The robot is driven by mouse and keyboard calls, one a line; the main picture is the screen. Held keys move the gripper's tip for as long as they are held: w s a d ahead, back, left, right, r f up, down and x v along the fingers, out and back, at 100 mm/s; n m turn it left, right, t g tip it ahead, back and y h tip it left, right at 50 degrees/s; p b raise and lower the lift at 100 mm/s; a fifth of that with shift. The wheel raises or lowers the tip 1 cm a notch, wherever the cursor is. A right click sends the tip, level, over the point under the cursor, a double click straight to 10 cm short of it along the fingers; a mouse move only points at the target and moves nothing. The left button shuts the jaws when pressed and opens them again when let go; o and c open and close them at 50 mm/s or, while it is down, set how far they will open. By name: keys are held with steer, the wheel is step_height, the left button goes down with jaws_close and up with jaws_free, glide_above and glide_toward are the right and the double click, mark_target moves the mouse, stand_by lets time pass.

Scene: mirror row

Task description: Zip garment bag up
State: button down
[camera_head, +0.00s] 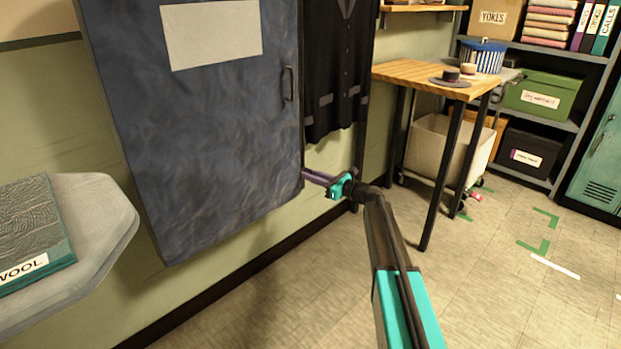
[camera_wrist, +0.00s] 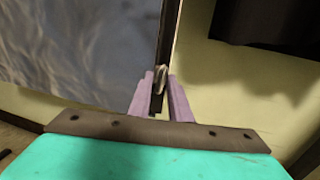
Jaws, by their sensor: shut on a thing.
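The dark blue garment bag (camera_head: 215,130) hangs against the wall with a blank pale panel on its upper front and a small handle at its right side. A black garment (camera_head: 338,70) shows to the right of the bag's edge. My gripper (camera_head: 310,177) is at the bag's lower right edge. In the wrist view, the purple fingers of my gripper (camera_wrist: 161,100) are shut on a small metallic zip pull (camera_wrist: 161,80) at the bottom of the dark edge strip. The bag's blue front (camera_wrist: 80,50) fills the left of that view.
A wooden table (camera_head: 420,75) with a small dark hat (camera_head: 452,78) stands to the right, a pale bin (camera_head: 440,145) beneath it.

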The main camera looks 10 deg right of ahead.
step_height(320, 180, up, 61)
steer(key=p, duration=3.6)
steer(key=shift+a, duration=0.3)
steer(key=shift+s, duration=0.1)
steer(key=c, duration=1.9)
jaws_free()
steer(key=shift+s, duration=0.1)
steer(key=shift+d+f, duration=0.1)
steer(key=shift+d, duration=0.05)
steer(key=b+v, duration=0.2)
steer(key=v, duration=1.1)
steer(key=shift+s+d, duration=0.2)
steer(key=shift+d, duration=0.05)
